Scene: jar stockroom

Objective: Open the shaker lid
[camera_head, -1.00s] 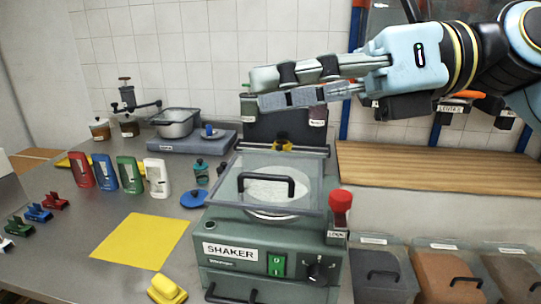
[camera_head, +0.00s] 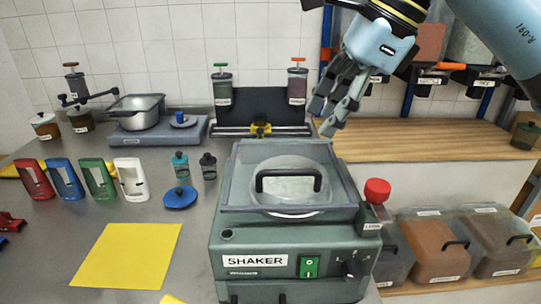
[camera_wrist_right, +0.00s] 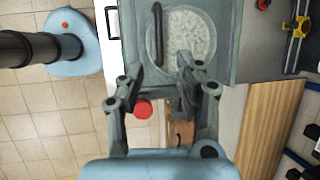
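The shaker (camera_head: 255,262) is a grey-green machine on the steel counter. Its clear lid (camera_head: 235,190) lies flat and closed over a round pale plate, with a black handle (camera_head: 289,174) across it. A red knob (camera_head: 377,190) stands at its right side, above a small label. My right gripper (camera_head: 325,116) is open and empty, above the back right of the lid and apart from it. In the right wrist view the handle (camera_wrist_right: 157,30) lies beyond the spread fingers, and the red knob (camera_wrist_right: 142,109) shows between them. My left gripper is not in view.
Red, blue, green and white holders (camera_head: 131,180), a blue lid (camera_head: 180,197) and a yellow mat (camera_head: 128,255) lie left of the shaker. A rack with two dispensers (camera_head: 222,88) stands behind. Clear bins (camera_head: 437,243) and a wooden shelf (camera_head: 430,138) are at right.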

